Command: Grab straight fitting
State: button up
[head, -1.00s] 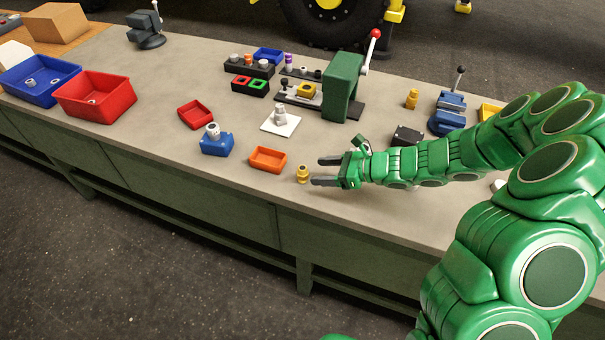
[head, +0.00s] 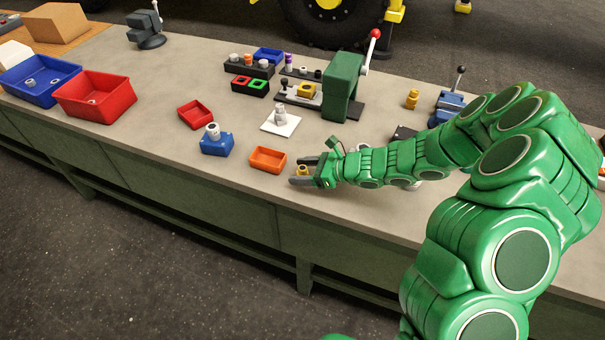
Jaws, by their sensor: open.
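A small brass-coloured fitting (head: 303,170) stands on the bench near its front edge, just right of the orange tray; it looks like the straight fitting. My gripper (head: 300,171) is open, with one dark finger on the far side of this fitting and one on the near side. The near finger hides the fitting's lower part. I cannot tell whether either finger touches it. Another brass-coloured fitting (head: 412,99) stands farther back on the right, apart from my gripper.
An orange tray (head: 267,168) lies close to the left of my fingertips. A blue block (head: 216,146) holding a metal fitting, a white plate (head: 281,130) and a green press (head: 342,88) stand nearby. Red (head: 96,108) and blue bins (head: 33,92) are at the far left.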

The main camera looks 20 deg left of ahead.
aim_at(303, 168)
jog(key=c, duration=1.1)
jog(key=shift+r, duration=5)
